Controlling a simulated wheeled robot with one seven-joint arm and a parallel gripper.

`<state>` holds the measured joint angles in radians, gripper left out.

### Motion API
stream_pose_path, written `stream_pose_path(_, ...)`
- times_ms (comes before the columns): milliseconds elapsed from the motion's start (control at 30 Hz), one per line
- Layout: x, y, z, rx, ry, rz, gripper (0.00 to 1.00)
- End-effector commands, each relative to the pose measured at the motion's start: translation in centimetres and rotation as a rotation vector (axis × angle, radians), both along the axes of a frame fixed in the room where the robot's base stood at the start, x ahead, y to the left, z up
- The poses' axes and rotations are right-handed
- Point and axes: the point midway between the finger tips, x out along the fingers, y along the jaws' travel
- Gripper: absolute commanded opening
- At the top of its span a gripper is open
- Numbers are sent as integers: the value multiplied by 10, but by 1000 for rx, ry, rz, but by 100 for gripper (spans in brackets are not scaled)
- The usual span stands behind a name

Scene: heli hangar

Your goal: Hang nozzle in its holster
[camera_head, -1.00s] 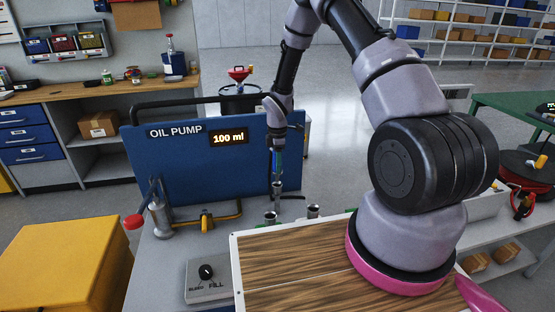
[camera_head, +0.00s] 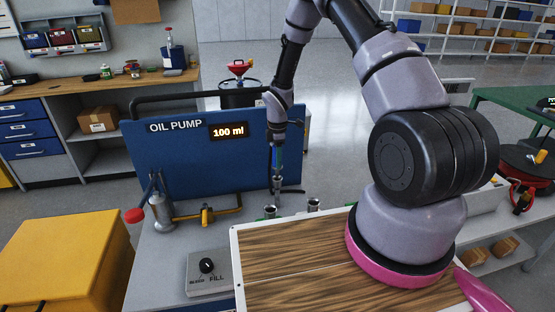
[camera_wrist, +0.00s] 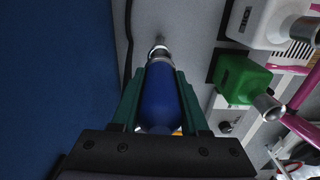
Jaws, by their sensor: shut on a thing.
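My gripper (camera_head: 277,160) points down in front of the right part of the blue OIL PUMP panel (camera_head: 165,165). In the wrist view its two green fingers (camera_wrist: 160,78) are shut on the nozzle, which has a blue body (camera_wrist: 160,98) and a metal tip. In the head view the nozzle (camera_head: 277,183) hangs upright, close above the bench. Two metal-topped cups (camera_head: 270,211) (camera_head: 313,204) stand nearby. The wrist view shows a green block (camera_wrist: 240,80) and a white block (camera_wrist: 262,20) with metal ends, right of the nozzle. I cannot tell which part is the holster.
A hand pump with a red knob (camera_head: 134,215) and a yellow-handled valve (camera_head: 206,215) stand left on the bench. A BLEED/FILL switch box (camera_head: 208,272) sits in front. A yellow cabinet (camera_head: 65,260) is at the left. The display (camera_head: 228,132) reads 100 ml.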

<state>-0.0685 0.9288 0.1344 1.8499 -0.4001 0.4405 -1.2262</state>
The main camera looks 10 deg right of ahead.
Motion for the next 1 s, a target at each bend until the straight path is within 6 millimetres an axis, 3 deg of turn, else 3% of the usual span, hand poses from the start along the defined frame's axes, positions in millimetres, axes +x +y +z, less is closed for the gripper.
stream_pose_path(1000,0,1,-26,0,-1,1,0)
